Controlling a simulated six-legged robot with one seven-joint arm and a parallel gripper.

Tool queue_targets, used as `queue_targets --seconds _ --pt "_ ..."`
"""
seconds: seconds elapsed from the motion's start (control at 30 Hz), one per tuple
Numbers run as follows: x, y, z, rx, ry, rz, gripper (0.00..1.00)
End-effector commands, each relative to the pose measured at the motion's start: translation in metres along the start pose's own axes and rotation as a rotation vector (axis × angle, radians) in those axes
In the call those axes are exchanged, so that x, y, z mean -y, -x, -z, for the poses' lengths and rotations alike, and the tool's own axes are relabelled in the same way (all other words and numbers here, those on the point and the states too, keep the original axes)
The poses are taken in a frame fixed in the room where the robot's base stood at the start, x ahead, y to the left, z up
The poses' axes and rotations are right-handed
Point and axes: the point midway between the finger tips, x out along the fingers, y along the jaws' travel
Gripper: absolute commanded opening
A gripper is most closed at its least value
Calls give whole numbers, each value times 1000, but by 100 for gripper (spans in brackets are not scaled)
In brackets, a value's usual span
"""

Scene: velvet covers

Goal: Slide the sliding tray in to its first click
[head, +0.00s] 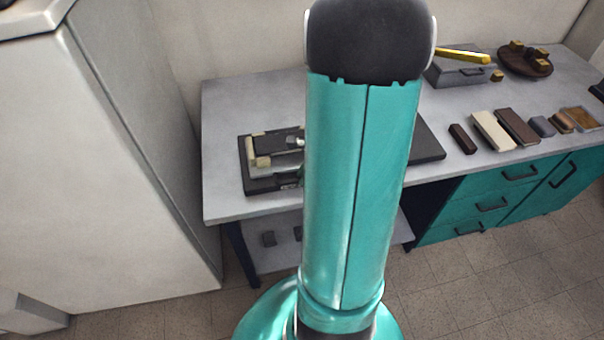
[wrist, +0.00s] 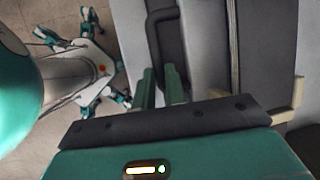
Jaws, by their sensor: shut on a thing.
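The sliding tray unit (head: 270,188) is a dark, flat base on the left part of the workbench, with a dark panel, pale metal parts and cream blocks on it. My arm hides its middle in the head view, so how far the tray is in cannot be told. In the wrist view a dark bar handle (wrist: 152,35) stands beside a grey slab (wrist: 205,50). My gripper (wrist: 163,75) has its two green fingers at the near end of this handle and is shut on it. The exact contact is small and partly dark.
The grey workbench (head: 225,115) has teal drawers at right. A grey box (head: 460,74) with a yellow bar, a round brown board (head: 525,62) and several blocks (head: 490,130) lie at right. A tall white cabinet (head: 90,180) stands close on the left. The tiled floor in front is open.

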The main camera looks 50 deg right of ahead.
Motion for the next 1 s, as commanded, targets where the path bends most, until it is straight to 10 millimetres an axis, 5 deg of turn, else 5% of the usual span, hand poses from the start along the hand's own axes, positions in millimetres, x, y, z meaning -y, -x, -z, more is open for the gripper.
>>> queue_targets --seconds 0.27,0.7,1.0 --pt "0 18 44 -3 -6 3 0" --pt "-3 60 145 -3 -6 2 0" --pt "-4 78 187 -3 -3 1 0"
